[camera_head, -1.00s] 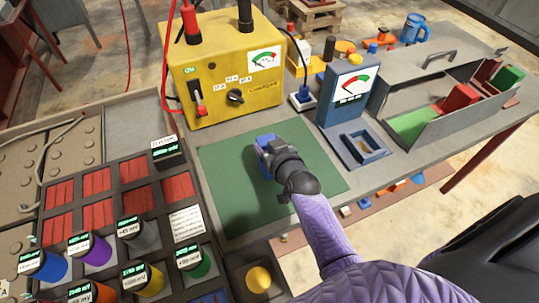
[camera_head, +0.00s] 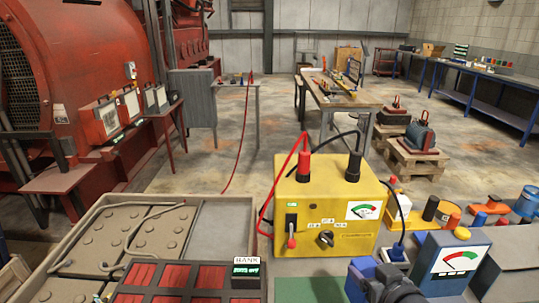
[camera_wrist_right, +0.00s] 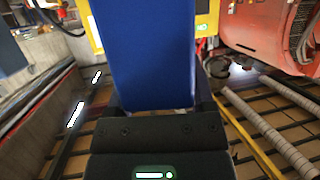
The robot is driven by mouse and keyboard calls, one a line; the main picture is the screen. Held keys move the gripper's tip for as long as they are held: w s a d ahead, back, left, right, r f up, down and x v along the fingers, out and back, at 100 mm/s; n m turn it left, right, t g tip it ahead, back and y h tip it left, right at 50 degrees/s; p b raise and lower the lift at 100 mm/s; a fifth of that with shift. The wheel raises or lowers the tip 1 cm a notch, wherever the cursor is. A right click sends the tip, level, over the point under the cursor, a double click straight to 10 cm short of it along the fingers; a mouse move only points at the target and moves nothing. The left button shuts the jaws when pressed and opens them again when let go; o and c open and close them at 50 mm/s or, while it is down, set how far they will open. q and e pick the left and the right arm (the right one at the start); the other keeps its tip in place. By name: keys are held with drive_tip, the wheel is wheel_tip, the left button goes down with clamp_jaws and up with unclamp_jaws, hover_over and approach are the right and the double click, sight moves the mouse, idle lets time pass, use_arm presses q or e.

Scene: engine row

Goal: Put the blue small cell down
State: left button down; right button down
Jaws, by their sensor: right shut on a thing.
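My right gripper (camera_head: 375,283) shows at the bottom edge of the head view, in front of the yellow tester. It is shut on the blue small cell (camera_head: 357,278), which shows as a blue block at its left side. In the right wrist view the blue small cell (camera_wrist_right: 145,55) stands large between the dark fingers of my right gripper (camera_wrist_right: 160,102). Only a strip of the green mat (camera_head: 305,290) shows below and left of the cell. I cannot tell the gap between the cell and the mat. My left gripper is not in view.
The yellow tester box (camera_head: 325,215) with red and black terminals stands just behind. A blue meter (camera_head: 450,262) stands to the right. The rack with red slots (camera_head: 180,275) is at the lower left, with a grey tray (camera_head: 225,228) behind it. A red engine (camera_head: 60,80) stands far left.

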drive_tip(key=s+a+r+n+g+y+b, duration=0.3)
drive_tip(key=s+a+n+g+y+b, duration=0.1)
drive_tip(key=s+a+n+y, duration=0.3)
drive_tip(key=shift+s+a+r+n+g+y, duration=0.15)
drive_tip(key=shift+s+a+n+g+y, duration=0.15)
drive_tip(key=shift+s+n+g+y, duration=0.75)
drive_tip(key=shift+t, duration=0.25)
drive_tip(key=shift+s, duration=0.1)
